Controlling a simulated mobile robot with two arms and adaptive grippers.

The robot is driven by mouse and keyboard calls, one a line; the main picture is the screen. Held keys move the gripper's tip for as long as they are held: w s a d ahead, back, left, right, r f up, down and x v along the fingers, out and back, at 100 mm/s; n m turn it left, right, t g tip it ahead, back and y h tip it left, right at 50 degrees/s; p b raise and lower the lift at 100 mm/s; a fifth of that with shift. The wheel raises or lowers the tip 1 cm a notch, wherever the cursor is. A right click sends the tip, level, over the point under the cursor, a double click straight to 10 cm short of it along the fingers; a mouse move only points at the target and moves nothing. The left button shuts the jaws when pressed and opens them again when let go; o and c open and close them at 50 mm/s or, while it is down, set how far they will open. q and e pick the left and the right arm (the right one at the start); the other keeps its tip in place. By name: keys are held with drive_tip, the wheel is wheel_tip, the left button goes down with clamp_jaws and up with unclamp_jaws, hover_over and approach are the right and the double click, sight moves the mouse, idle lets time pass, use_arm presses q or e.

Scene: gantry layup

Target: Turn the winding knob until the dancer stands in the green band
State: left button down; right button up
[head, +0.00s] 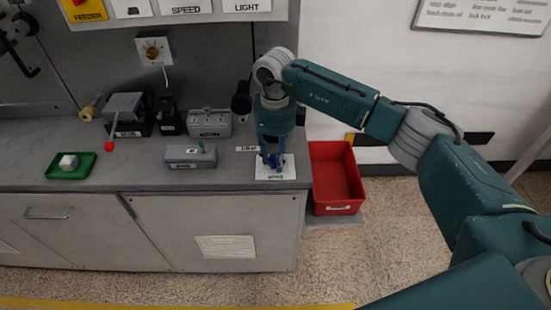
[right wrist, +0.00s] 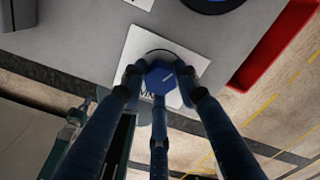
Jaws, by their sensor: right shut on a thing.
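The winding knob (right wrist: 160,79) is a blue hexagonal knob with a pale line on its top. It stands on a white labelled plate (right wrist: 141,43) at the bench's right front corner; the plate also shows in the head view (head: 288,173). My right gripper (head: 272,155) points down over the plate, its fingers shut around the knob. In the head view the fingers largely hide the knob. A grey box (head: 183,155) with a small green mark on top lies to the left. I cannot make out the dancer or its green band for certain. My left gripper is out of view.
A red bin (head: 336,178) stands just right of the bench (head: 85,178). A green tray (head: 54,170) with a pale block, a red-ended lever (head: 109,146) and a grey device (head: 209,123) are on the bench left of my arm.

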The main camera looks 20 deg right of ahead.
sight(275, 157)
drive_tip(key=m, duration=0.2)
drive_tip(key=m+b, duration=0.1)
drive_tip(key=m, duration=0.2)
drive_tip(key=shift+w+r+m, duration=0.15)
drive_tip(key=shift+w+m, duration=0.05)
drive_tip(key=shift+m, duration=0.1)
drive_tip(key=m, duration=0.4)
drive_tip(key=shift+r+m+b, duration=0.1)
drive_tip(key=shift+m+b, duration=0.3)
drive_tip(key=shift+w+d+m, duration=0.1)
drive_tip(key=shift+m, duration=0.2)
drive_tip(key=o, duration=1)
drive_tip(key=shift+o, duration=0.8)
drive_tip(key=shift+r, duration=0.15)
wheel_tip(275, 157, up, 11)
drive_tip(key=shift+r, duration=0.2)
